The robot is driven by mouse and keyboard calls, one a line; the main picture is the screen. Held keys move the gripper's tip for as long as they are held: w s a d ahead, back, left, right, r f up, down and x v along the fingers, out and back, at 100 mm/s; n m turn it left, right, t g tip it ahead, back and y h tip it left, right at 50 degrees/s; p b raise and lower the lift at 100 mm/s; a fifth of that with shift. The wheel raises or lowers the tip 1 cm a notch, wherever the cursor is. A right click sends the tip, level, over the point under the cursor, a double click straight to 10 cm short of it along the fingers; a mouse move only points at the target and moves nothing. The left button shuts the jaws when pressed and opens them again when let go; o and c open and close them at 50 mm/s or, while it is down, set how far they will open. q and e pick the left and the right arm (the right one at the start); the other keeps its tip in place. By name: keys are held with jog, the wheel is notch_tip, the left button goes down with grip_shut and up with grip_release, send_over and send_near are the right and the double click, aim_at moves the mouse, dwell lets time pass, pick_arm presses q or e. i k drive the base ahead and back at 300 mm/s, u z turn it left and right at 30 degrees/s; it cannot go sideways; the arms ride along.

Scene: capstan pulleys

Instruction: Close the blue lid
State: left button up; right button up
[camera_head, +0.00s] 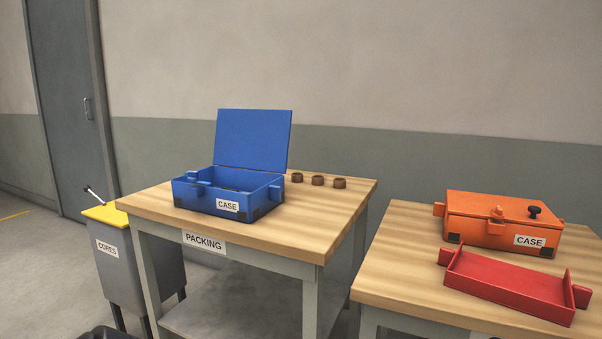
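The blue lid (253,139) stands open and nearly upright at the back edge of the blue case (190,199). The blue case sits on the wooden packing table (335,220), with a "CASE" label on its front. Its inside shows only in part; the front wall hides most of the floor. Neither of my grippers shows in this view.
Several small brown rings (318,180) lie right of the blue case. A second table (398,265) at right holds an orange case (490,215), shut, and a red tray (510,285). A grey bin (115,270) with yellow top stands left. The packing table's front right is clear.

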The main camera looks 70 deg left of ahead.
aim_at(258, 139)
jog(key=z, duration=0.1)
jog(key=i, duration=0.85)
jog(key=u, duration=2.6)
